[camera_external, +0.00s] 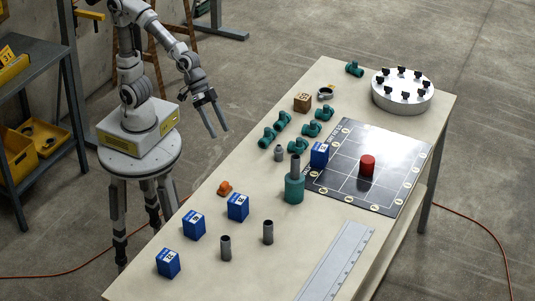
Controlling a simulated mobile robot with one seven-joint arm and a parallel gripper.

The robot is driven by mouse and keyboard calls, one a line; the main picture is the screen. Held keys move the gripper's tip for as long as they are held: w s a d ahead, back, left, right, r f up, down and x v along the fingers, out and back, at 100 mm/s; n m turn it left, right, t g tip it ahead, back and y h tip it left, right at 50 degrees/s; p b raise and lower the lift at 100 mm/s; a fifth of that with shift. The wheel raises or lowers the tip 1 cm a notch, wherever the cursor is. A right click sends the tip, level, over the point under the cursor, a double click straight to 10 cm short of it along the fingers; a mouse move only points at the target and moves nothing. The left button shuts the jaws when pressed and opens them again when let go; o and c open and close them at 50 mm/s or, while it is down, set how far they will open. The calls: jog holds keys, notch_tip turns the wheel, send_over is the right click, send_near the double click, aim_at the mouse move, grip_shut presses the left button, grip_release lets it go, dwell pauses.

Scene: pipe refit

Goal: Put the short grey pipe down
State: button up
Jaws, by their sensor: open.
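Two short grey pipes stand upright on the near part of the table, a left one (225,248) and a right one (268,232). Another grey pipe (295,167) stands upright in the top of a green fitting (294,189) beside the dark board. The picture does not tell which of these the task means. My gripper (219,132) is open, with nothing between its fingers. It hangs in the air at the table's left edge, apart from all the pipes.
Blue boxes (194,225) and an orange piece (224,187) lie near the left edge. Several green valves (311,130) and a small grey fitting (279,153) stand further back. A dark board (393,165) holds a red cylinder (367,166). A ruler (337,262) lies in front.

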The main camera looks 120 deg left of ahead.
jog(key=s+a+r+g+y, duration=0.15)
jog(key=s+a, duration=0.25)
jog(key=s, duration=0.5)
jog(key=s+a+r+y, duration=0.1)
jog(key=s+a+r, duration=0.1)
jog(key=s+a, duration=0.5)
notch_tip(320, 180, up, 8)
jog(key=s+d+p, duration=0.2)
jog(key=p, duration=0.6)
notch_tip(320, 180, down, 30)
jog(key=b, duration=2.9)
jog(key=shift+d+r, duration=0.15)
jog(key=shift+r, duration=0.1)
